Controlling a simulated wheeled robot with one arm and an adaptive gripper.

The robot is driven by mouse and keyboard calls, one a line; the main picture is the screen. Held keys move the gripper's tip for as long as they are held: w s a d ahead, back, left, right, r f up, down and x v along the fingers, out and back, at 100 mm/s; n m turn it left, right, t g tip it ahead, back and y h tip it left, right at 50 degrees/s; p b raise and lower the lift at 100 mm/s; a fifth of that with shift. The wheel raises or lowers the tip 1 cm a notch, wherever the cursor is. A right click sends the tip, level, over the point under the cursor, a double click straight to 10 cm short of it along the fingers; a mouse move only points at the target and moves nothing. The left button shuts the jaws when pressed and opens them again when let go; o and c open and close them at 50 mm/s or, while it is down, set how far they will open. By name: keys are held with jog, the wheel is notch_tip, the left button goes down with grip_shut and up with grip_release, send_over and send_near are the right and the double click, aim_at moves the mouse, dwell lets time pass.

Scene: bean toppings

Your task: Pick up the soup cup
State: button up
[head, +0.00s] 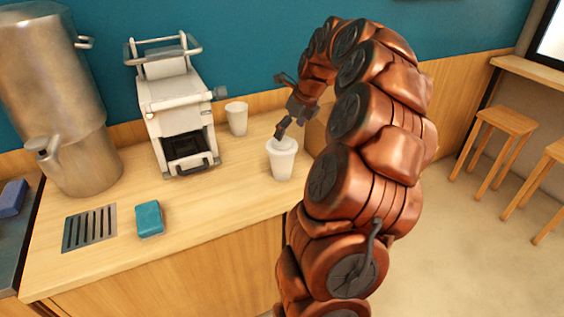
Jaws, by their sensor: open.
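A white cup (282,160) stands upright on the wooden counter, near its right end. A second white cup (237,118) stands farther back, beside the white machine. I cannot tell from markings which one is the soup cup. My gripper (281,130) hangs right above the nearer cup with its dark fingers pointing down at the rim. It is open, and it is not closed on anything. Whether a fingertip touches the rim is too small to tell. My copper-coloured arm covers part of the counter to the right.
A white machine (176,110) stands at the back of the counter, with a large metal urn (55,90) to its left. A teal sponge (149,219) and a slotted drain plate (89,229) lie at the front. A brown box (316,133) is partly hidden behind my arm. Stools (502,121) stand at right.

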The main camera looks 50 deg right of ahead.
aim_at(283, 141)
jog(key=p+x, duration=0.1)
jog(key=x, duration=0.4)
jog(key=shift+w+a+r+p, duration=0.1)
jog(key=shift+p, duration=0.3)
jog(key=c, duration=1)
